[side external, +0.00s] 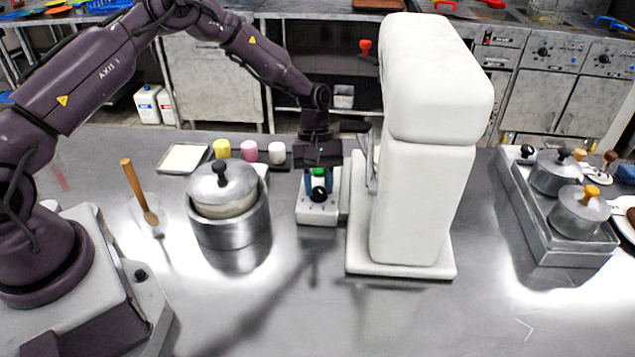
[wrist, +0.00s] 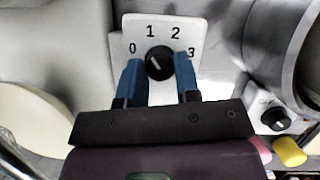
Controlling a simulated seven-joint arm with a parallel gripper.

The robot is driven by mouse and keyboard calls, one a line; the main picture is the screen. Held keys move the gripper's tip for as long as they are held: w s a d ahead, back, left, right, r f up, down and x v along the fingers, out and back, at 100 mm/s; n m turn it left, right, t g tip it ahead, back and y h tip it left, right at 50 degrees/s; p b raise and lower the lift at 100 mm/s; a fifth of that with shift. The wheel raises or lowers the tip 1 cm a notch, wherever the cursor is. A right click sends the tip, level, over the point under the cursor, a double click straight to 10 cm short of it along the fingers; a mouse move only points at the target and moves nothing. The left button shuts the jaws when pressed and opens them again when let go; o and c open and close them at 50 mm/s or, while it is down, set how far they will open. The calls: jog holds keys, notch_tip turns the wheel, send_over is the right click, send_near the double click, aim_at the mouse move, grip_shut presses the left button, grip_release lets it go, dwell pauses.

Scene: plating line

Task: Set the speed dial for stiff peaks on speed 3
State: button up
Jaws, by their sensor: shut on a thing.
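The speed dial is a round black knob (wrist: 159,62) on a white panel (wrist: 193,32) marked 0, 1, 2 and 3. A short pale mark on the knob slants up and left, seemingly between 0 and 1. My gripper (wrist: 160,78) has its blue fingers at both sides of the knob, shut on it. In the side external view, my gripper (side external: 318,184) points down at the knob (side external: 319,194) on its small white box (side external: 317,215). The white stand mixer (side external: 425,170) stands just right of the box.
A lidded pot (side external: 222,187) sits on a round steel base left of the dial box. Yellow, pink and white cylinders (side external: 249,151) stand behind. A second knob (wrist: 274,118) marked OFF shows in the wrist view.

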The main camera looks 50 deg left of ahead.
jog(key=m+g+y, duration=0.1)
jog(key=m, duration=0.3)
jog(key=shift+w+d+m, duration=0.1)
jog(key=shift+w+m, duration=0.05)
jog(key=shift+m, duration=0.15)
jog(key=m+y, duration=0.1)
jog(key=m, duration=0.2)
jog(key=shift+m+g+y, duration=0.3)
jog(key=shift+m+g, duration=0.1)
jog(key=m, duration=0.2)
jog(key=m+y, duration=0.1)
jog(key=m, duration=0.1)
jog(key=shift+d+y, duration=0.2)
jog(key=shift+y, duration=0.1)
jog(key=shift+m+y, duration=0.6)
jog(key=shift+m, duration=1)
jog(key=o, duration=0.9)
